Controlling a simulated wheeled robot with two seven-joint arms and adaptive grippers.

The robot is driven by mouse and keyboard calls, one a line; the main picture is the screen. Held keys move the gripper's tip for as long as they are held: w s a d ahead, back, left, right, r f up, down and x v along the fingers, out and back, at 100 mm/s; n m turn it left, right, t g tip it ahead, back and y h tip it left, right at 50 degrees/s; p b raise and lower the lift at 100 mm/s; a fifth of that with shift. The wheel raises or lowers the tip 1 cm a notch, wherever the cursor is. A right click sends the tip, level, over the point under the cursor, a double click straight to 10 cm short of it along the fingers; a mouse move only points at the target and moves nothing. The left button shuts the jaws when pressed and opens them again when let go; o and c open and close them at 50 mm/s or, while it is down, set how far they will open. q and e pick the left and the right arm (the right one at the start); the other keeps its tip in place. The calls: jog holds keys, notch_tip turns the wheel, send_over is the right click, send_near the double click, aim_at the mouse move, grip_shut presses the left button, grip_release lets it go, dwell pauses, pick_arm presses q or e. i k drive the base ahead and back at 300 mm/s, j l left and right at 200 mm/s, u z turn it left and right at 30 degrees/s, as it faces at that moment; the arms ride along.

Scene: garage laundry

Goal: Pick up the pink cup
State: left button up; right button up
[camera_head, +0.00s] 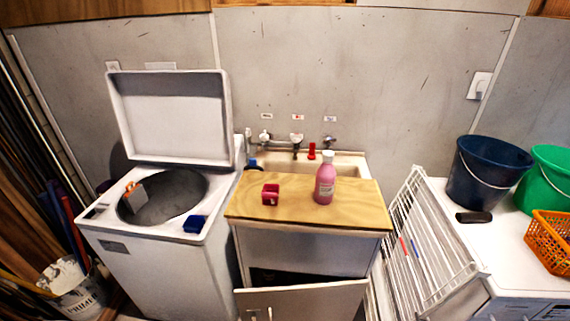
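A small pinkish-red cup-like object (270,194) sits on the left part of the wooden board (296,212) in front of the sink; it is the closest match to the pink cup. A pink bottle with a white cap (325,182) stands upright to its right on the same board, apart from it. Neither of my grippers shows in the head view.
A top-loading washer (160,264) with its lid up stands left, a small blue object (195,224) on its rim. The sink cabinet door (300,301) hangs open. A white rack (415,250) leans at right; buckets (487,172) and an orange basket (551,240) stand beyond.

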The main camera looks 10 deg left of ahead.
aim_at(271, 194)
jog(key=j+z, duration=0.3)
jog(key=j, duration=0.2)
jog(key=j+z, duration=0.35)
jog(key=j, duration=0.15)
jog(key=k+j+z, duration=0.1)
jog(key=j+z, duration=0.2)
jog(key=j, duration=0.15)
jog(key=k+j+z, duration=0.1)
jog(key=j+z, duration=0.25)
jog(key=j, duration=0.15)
jog(key=k+j+z, duration=0.3)
jog(key=i+j, duration=0.1)
jog(key=j, duration=0.05)
